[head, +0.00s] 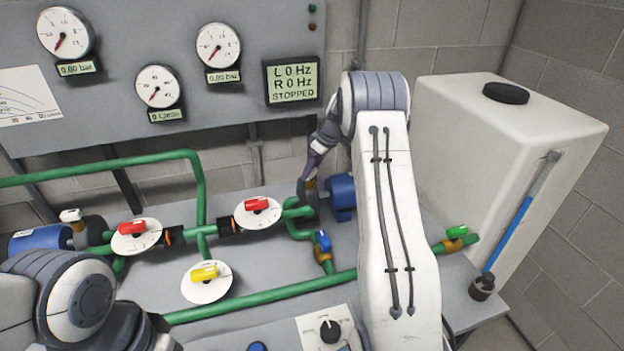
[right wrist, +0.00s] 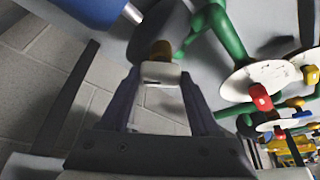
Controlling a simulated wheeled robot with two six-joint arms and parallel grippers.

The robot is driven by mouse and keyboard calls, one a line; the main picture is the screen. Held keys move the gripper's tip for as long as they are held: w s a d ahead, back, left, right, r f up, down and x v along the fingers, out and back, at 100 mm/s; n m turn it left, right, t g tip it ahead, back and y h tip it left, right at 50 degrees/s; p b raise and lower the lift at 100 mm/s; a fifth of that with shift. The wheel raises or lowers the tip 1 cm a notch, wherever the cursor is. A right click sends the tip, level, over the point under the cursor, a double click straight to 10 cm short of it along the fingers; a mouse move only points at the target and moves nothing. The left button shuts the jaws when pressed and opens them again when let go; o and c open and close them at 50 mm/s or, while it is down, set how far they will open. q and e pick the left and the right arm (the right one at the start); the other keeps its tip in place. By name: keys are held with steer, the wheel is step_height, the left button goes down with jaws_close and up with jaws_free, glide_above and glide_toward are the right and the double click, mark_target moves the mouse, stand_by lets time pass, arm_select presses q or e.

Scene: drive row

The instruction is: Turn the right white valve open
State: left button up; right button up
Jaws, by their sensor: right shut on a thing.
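The right white valve handle (right wrist: 160,73) shows in the right wrist view in front of a brass valve body (right wrist: 160,50). My right gripper (right wrist: 161,84) has a finger on each side of this handle and is shut on it. In the head view my right gripper (head: 308,188) is small and dark beside the right blue pump motor (head: 341,194); the white handle is hidden there. Another white valve handle (head: 71,215) sits at the left pump. My left arm is at the lower left of the head view, and its gripper is out of view.
Red valves (head: 257,204) (head: 132,228) and a yellow valve (head: 204,273) sit on round white plates. A blue valve (head: 323,241) and a green valve (head: 456,231) sit by green pipes. A white tank (head: 450,150) stands right. The display (head: 292,82) reads "STOPPED".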

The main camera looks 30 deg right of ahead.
steer(key=shift+d+n+g+y, duration=0.1)
steer(key=shift+n+g+y, duration=0.2)
steer(key=shift+n, duration=0.7)
steer(key=n, duration=0.2)
steer(key=shift+n+g+y, duration=0.4)
steer(key=n+p, duration=0.1)
steer(key=n+g+p, duration=0.1)
steer(key=n, duration=0.1)
steer(key=shift+w+d+r+y+p, duration=0.1)
steer(key=shift+r+y+p, duration=0.05)
steer(key=shift+y+p, duration=0.2)
steer(key=shift+n+g+p, duration=0.3)
steer(key=shift+n+p, duration=0.6)
steer(key=shift+n, duration=0.2)
steer(key=shift+f, duration=0.2)
steer(key=o, duration=1.4)
steer(key=shift+c, duration=0.2)
steer(key=shift+r, duration=0.15)
